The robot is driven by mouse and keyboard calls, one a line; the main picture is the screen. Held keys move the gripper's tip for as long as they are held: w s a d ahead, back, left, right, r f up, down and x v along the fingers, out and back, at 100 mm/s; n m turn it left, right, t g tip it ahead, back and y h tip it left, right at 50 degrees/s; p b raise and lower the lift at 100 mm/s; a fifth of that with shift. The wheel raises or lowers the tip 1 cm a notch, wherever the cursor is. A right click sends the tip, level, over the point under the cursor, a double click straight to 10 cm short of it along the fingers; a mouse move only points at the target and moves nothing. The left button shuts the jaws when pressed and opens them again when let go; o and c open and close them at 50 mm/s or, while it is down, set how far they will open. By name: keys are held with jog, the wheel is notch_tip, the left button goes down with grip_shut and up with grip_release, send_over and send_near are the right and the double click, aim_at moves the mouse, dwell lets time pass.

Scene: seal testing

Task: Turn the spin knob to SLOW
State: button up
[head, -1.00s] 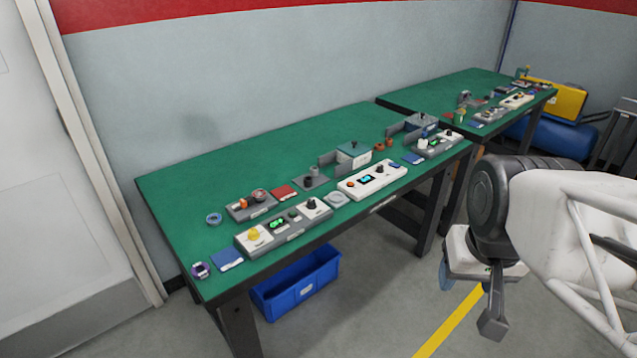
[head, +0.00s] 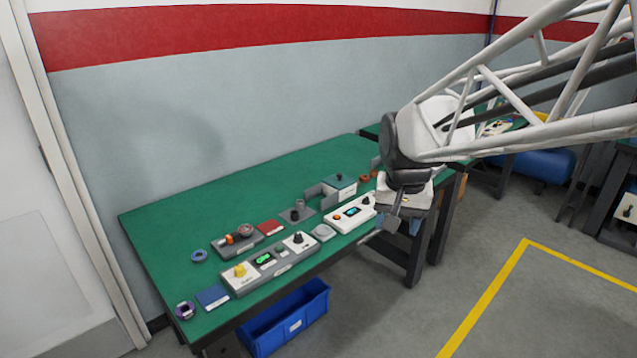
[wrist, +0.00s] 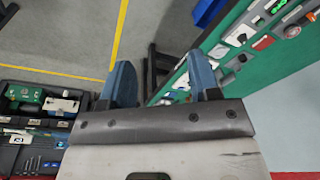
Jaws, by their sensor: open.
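The labels are too small to read, so I cannot tell which knob is the spin knob. My gripper (head: 384,231) is beyond the table's front edge, right of the white panel, apart from both knobs. In the wrist view, my gripper (wrist: 159,62) is open and empty.
A blue bin (head: 284,318) sits on the floor below the table. Blue and red pads, rings and small fixtures lie around the consoles. The table's back left is clear. A dark tool case (wrist: 35,125) shows at the wrist view's left.

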jog(key=w+a+f+m, duration=0.1)
jog(key=w+a, duration=0.2)
jog(key=w, duration=0.3)
jog(key=w+a+f, duration=0.2)
jog(key=w, duration=0.3)
jog(key=m+g, duration=0.2)
send_over(298, 235)
notch_tip(298, 235, down, 19)
jog(key=shift+d+r, duration=0.15)
jog(key=shift+r, duration=0.05)
jog(key=shift+w+a+f+m, duration=0.2)
jog(key=shift+a+f+m, duration=0.1)
jog(key=shift+f, duration=0.1)
jog(key=shift+s+d+f, duration=0.1)
jog(key=shift+d+f, duration=0.05)
jog(key=shift+f, duration=3.7)
